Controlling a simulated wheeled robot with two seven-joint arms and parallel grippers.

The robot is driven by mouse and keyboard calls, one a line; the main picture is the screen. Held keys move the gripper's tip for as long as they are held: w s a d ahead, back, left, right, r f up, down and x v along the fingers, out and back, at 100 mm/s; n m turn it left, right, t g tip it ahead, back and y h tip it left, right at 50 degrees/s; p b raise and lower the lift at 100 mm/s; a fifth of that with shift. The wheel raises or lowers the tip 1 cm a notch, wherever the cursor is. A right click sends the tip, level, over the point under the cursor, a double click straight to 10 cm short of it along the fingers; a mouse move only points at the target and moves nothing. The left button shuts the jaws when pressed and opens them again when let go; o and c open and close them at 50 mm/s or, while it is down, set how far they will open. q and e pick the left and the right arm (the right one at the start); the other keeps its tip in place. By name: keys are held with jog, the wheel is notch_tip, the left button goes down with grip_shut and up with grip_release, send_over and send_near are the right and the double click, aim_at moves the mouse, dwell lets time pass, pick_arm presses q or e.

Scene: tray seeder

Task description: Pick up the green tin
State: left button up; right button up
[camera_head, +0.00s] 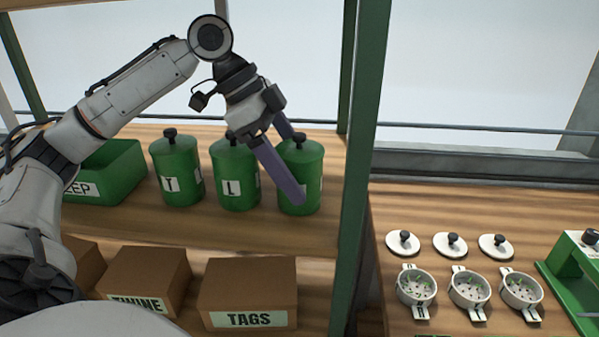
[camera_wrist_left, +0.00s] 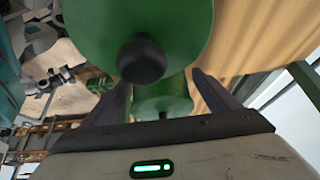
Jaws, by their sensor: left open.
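Three green tins with black knobs stand in a row on the upper shelf in the head view: one marked T (camera_head: 176,170), one marked L (camera_head: 226,160), and a right-hand tin (camera_head: 306,160) whose label is mostly hidden. My left gripper (camera_head: 296,168) is open at the right-hand tin. One purple finger crosses its front; the other passes behind its top left. In the left wrist view, a green tin (camera_wrist_left: 190,25) with its knob fills the top, and another green tin (camera_wrist_left: 165,95) shows beyond, between the fingers of my gripper (camera_wrist_left: 165,88). I cannot tell whether they touch the near tin.
A green bin (camera_head: 122,160) stands at the shelf's left. A cardboard TWINE box (camera_head: 150,273) and TAGS box (camera_head: 250,280) sit below. A green post (camera_head: 362,140) rises just right of the tins. White pots (camera_head: 416,287) and lids (camera_head: 403,243) lie on the right-hand bench.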

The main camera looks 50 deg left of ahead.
pick_arm(q)
jog(key=shift+x, duration=1.1)
jog(key=shift+s+a+f, duration=0.1)
pick_arm(e)
jog(key=shift+s+f, duration=0.1)
jog(key=shift+f, duration=0.3)
pick_arm(q)
jog(key=shift+c, duration=0.2)
jog(key=c, duration=1.7)
pick_arm(e)
jog(key=shift+r, duration=0.1)
